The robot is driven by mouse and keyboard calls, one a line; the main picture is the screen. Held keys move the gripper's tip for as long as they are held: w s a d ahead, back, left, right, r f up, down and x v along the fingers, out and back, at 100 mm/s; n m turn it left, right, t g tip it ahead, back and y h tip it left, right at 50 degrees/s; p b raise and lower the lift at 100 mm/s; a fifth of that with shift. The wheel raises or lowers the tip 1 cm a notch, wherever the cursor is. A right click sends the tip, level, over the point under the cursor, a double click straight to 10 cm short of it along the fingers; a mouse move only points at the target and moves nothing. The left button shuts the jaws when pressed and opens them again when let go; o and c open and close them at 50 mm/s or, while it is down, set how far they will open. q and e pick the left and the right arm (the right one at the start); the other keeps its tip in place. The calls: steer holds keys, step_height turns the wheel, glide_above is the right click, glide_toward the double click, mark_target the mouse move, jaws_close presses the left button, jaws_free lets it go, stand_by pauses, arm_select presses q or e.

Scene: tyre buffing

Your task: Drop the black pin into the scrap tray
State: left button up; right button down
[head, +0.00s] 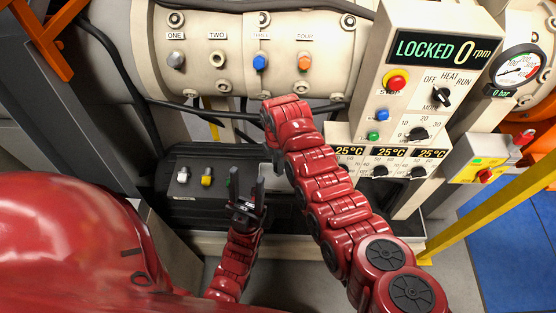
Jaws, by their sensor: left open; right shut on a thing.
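My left gripper (247,182) is open, its dark fingers pointing up the picture at the front of a black bench or tray (180,205). I see nothing held between its fingers. My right arm comes in from the lower right and bends over near the picture's middle. Its gripper is hidden behind its own links, so what it holds does not show. I cannot pick out the black pin. A small pale grey surface (271,173) shows between the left gripper and the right arm; I cannot tell whether it is the scrap tray.
Above are ports labelled ONE to FOUR, with blue (259,63) and orange (304,63) pins in THREE and FOUR. The control panel (436,50) reads LOCKED, 0 rpm. A yellow rail (490,212) runs at right.

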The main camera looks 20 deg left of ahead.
steer(key=shift+f, duration=0.2)
steer(key=shift+w+f, duration=0.1)
steer(key=shift+s+a, duration=0.1)
steer(key=shift+s, duration=0.2)
steer(key=shift+c, duration=2.3)
jaws_free()
steer(key=shift+r+p, duration=0.7)
steer(key=shift+r, duration=0.85)
steer(key=shift+w, duration=0.1)
